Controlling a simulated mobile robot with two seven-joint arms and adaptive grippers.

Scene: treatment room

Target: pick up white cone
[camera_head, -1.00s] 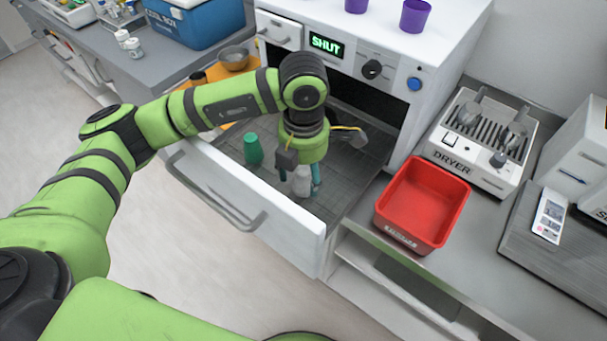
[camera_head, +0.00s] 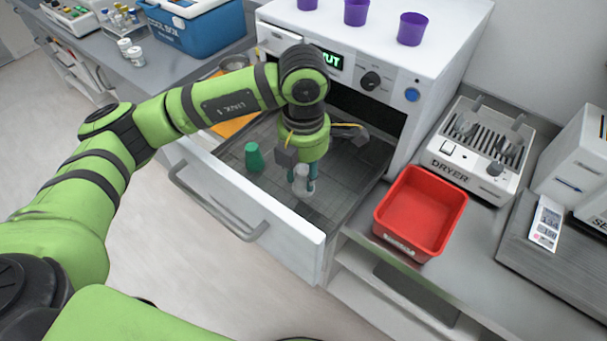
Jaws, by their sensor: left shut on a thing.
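The white cone (camera_head: 301,181) is in the open drawer (camera_head: 335,205) of the white machine, between the fingers of my left gripper (camera_head: 302,184). The gripper points down into the drawer and is shut on the cone. I cannot tell whether the cone still touches the drawer floor. A green cone (camera_head: 254,157) stands upright in the drawer, to the left of the gripper and apart from it. My right gripper is not in view.
A red bin (camera_head: 421,212) stands on the counter right of the drawer, with a dryer (camera_head: 481,146) behind it. Purple cups (camera_head: 412,29) stand on top of the machine (camera_head: 440,60). A blue cool box (camera_head: 195,30) is at the back left.

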